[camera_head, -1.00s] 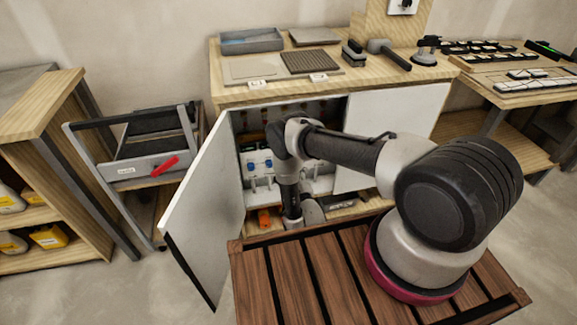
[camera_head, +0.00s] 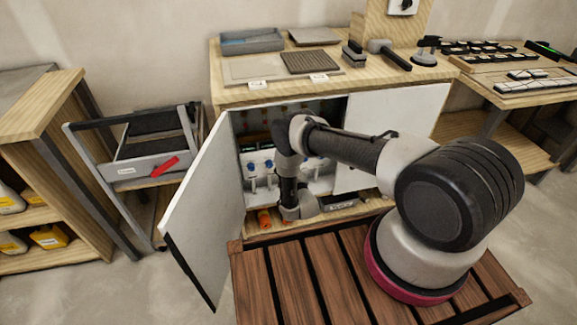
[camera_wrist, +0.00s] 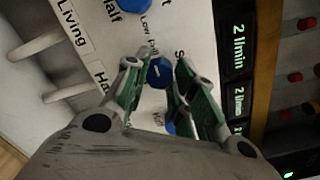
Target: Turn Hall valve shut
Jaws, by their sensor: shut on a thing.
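In the wrist view my gripper (camera_wrist: 160,78) has its two green-and-grey fingers on either side of a blue valve knob (camera_wrist: 160,70), shut on it. The knob bears a white mark. A white label starting "Ha" (camera_wrist: 101,74) sits beside it, the rest hidden by a finger. Scale words around the knob are partly covered, so I cannot read its setting. Another blue knob (camera_wrist: 132,5) is at the top edge, near a "Living" label (camera_wrist: 72,24). In the head view, blue valve knobs (camera_head: 268,163) show in the open cabinet, and my arm hides my fingertips.
Flow displays (camera_wrist: 237,45) reading "2 l/min" stand right of the knobs in the wrist view. White pipes (camera_wrist: 38,45) stick out at left. In the head view, the open cabinet door (camera_head: 205,210) stands left of my arm, and an orange object (camera_head: 264,218) lies on the cabinet floor.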

